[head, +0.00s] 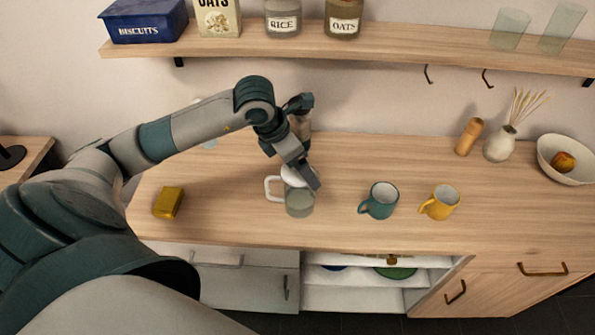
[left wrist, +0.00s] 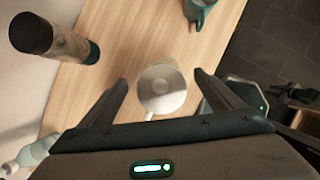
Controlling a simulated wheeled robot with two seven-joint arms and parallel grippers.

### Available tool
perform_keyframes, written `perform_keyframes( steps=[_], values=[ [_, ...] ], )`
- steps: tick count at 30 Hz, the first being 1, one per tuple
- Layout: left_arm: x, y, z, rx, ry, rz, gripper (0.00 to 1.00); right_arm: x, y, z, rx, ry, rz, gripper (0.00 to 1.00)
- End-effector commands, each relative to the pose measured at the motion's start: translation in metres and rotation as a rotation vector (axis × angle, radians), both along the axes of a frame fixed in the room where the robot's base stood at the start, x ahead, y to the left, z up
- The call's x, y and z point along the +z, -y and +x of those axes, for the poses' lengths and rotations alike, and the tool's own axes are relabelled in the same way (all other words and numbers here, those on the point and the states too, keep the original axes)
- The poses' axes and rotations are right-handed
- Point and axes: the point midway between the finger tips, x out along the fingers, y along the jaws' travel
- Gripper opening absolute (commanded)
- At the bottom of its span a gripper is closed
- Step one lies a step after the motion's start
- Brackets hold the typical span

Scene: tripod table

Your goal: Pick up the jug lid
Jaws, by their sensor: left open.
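The jug (head: 299,205) has a pale grey-green see-through body and a white handle, and stands upright on the counter. Its white lid (head: 290,174) is on top, partly hidden by my left gripper in the head view. In the left wrist view the lid (left wrist: 155,100) is a round pale disc with a small knob in the middle. My left gripper (head: 312,182) is over the jug, pointing down. Its open fingers (left wrist: 161,80) show on either side of the lid, apart from it. My right gripper is in neither view.
A teal mug (head: 379,200) and a yellow mug (head: 440,202) stand right of the jug. A yellow block (head: 168,202) lies left. A dark-capped bottle (left wrist: 60,40) stands near the wall. A shelf (head: 370,40) runs above. The counter's front strip is clear.

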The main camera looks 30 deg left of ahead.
Motion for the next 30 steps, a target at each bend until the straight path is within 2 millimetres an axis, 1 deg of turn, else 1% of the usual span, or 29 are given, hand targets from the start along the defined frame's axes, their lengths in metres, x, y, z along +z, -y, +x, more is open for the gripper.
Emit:
perform_keyframes(
  steps=[3, 4, 5, 6, 8, 9, 11, 12, 22, 26, 30],
  values=[
    [0.000, 0.000, 0.000, 0.000, 0.000, 0.000, 0.86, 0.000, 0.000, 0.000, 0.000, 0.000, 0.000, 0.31],
    [0.000, 0.000, 0.000, 0.000, 0.000, 0.000, 0.84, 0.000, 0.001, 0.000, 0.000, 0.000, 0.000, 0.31],
    [0.000, 0.000, 0.000, 0.000, 0.000, 0.000, 0.76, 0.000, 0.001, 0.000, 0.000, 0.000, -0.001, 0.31],
    [0.000, 0.000, 0.000, 0.000, 0.000, 0.000, 0.67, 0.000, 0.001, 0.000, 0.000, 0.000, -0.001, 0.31],
    [0.000, 0.000, 0.000, 0.000, 0.000, 0.000, 0.52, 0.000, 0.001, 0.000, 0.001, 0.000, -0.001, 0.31],
    [0.000, 0.000, 0.000, 0.000, 0.000, 0.000, 0.43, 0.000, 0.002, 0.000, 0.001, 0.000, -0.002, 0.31],
    [0.000, 0.000, 0.000, 0.000, 0.000, 0.000, 0.42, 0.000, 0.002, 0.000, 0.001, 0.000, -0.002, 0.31],
    [0.001, 0.000, 0.000, 0.000, 0.000, 0.000, 0.39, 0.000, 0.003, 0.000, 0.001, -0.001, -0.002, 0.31],
    [0.003, 0.000, 0.001, 0.000, 0.001, 0.000, 0.39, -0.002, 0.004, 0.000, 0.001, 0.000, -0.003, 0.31],
    [0.008, 0.000, 0.001, -0.001, 0.002, 0.000, 0.39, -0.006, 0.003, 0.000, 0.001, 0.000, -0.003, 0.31],
    [0.020, 0.000, 0.001, 0.000, 0.004, 0.001, 0.39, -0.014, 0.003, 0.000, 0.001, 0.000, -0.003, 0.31]
  ],
)
